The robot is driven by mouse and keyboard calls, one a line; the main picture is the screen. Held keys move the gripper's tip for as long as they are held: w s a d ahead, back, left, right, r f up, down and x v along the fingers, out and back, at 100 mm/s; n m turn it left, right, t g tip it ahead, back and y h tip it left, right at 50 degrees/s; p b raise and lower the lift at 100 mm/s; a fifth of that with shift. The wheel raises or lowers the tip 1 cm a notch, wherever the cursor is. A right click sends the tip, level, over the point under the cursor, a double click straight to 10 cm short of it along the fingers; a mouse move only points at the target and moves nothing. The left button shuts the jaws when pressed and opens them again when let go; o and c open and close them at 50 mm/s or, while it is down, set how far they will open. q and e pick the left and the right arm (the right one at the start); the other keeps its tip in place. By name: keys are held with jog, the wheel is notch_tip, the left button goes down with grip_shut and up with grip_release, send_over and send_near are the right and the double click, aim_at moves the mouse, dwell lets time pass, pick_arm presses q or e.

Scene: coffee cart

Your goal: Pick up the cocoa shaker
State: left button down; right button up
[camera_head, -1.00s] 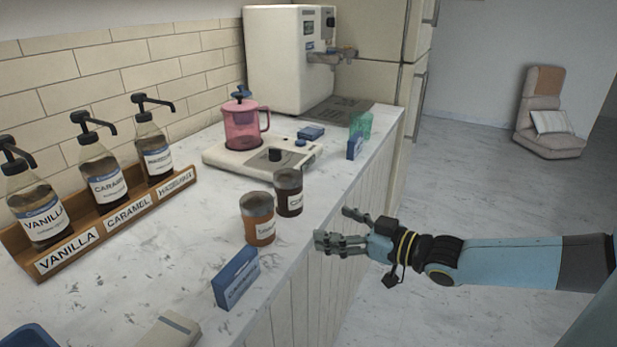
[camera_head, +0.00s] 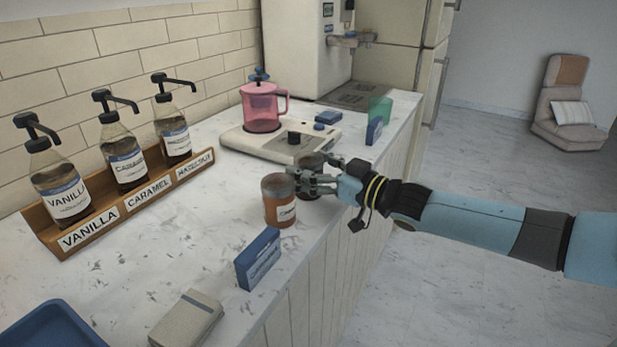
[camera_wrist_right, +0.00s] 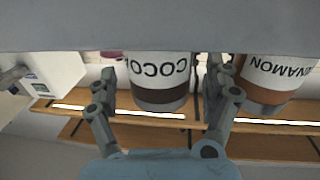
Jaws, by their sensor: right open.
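The cocoa shaker (camera_head: 310,160) stands upright near the front edge of the counter, dark inside, partly hidden behind my right gripper's fingers. In the right wrist view the cocoa shaker (camera_wrist_right: 160,92) appears upside down with its COCOA label, between the two spread fingers. My right gripper (camera_head: 313,174) is open, its fingers to either side of the shaker; I cannot tell whether they touch it. My left gripper is out of view.
The cinnamon shaker (camera_head: 280,203) stands close beside the cocoa, nearer me; its label shows in the right wrist view (camera_wrist_right: 272,75). A blue box (camera_head: 258,259) is in front. A scale (camera_head: 240,140) with a pink pitcher (camera_head: 262,110) stands behind. Syrup bottles stand in a rack (camera_head: 40,232) at left.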

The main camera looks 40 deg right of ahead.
jog(key=shift+w, duration=0.2)
jog(key=c, duration=1.3)
